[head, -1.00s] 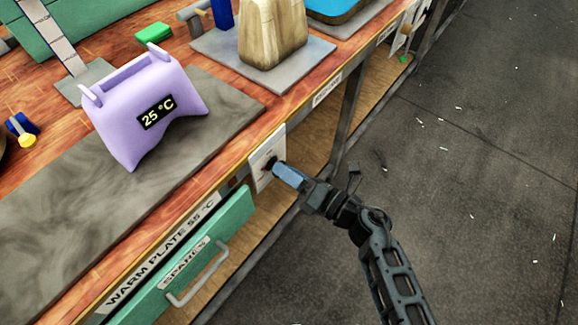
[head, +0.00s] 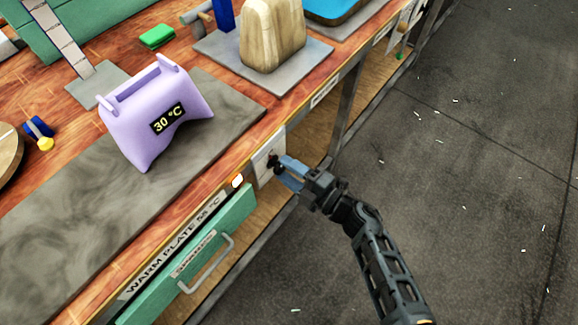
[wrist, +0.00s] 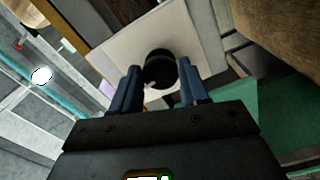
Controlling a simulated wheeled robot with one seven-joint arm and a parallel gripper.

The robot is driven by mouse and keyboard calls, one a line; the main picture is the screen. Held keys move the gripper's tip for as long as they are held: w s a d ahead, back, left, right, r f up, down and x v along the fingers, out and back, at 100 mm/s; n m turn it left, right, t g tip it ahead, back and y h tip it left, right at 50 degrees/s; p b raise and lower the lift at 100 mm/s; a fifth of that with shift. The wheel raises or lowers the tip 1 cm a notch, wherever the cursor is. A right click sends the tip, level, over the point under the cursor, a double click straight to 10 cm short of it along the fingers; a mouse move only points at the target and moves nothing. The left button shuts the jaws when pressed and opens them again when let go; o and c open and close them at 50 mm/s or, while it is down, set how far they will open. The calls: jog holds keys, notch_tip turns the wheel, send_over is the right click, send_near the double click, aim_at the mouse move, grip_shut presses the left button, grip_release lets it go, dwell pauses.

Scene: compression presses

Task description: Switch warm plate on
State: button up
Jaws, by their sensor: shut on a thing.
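The warm plate (head: 60,230) is a grey marbled slab on the wooden bench. A lilac block (head: 185,98) stands on it, with a display reading 30 °C. A white switch panel (head: 265,152) carries a black knob (head: 273,163), which also shows in the wrist view (wrist: 160,67). My gripper (head: 283,172) is at the panel, shut on the knob, with its blue fingers on either side of it in the wrist view (wrist: 158,88).
A green drawer (head: 190,255) marked "SPARES" with a metal handle sits below the label, left of my gripper. A beige block (head: 272,35) stands on a second grey plate farther back. The dark floor right of the bench is open.

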jog(key=shift+m+p, duration=0.4)
jog(key=shift+m, duration=0.8)
jog(key=shift+f, duration=0.1)
jog(key=o, duration=1)
jog(key=shift+v, duration=3.9)
jog(key=shift+s, duration=0.1)
jog(key=s+d+r+m+t+h, duration=0.2)
jog(key=s+d+r+m+h, duration=0.15)
jog(key=s, duration=0.35)
jog(key=s+d+r+m+t+h, duration=0.2)
jog(key=s+d+r+m+h, duration=0.15)
jog(key=s+m, duration=0.2)
jog(key=s+d+r+m+t+h, duration=0.2)
jog(key=s+d+r+m+t, duration=0.15)
jog(key=s, duration=0.45)
jog(key=s+d+r+m+g+h, duration=0.1)
jog(key=s+r+m, duration=0.2)
jog(key=r, duration=0.2)
jog(key=s+d+r+m+g+h, duration=0.1)
jog(key=s+d+r+m+h, duration=0.1)
jog(key=s+r+m, duration=0.1)
jog(key=s+d+r+m+g+h, duration=0.1)
jog(key=s+d+r+m+h, duration=0.1)
jog(key=s+r+m, duration=0.2)
jog(key=shift+s+r+g, duration=0.2)
jog(key=shift+s+r, duration=0.15)
jog(key=shift+r, duration=0.3)
jog(key=shift+s+r+g, duration=0.15)
jog(key=shift+s+r, duration=0.2)
jog(key=shift+r, duration=0.35)
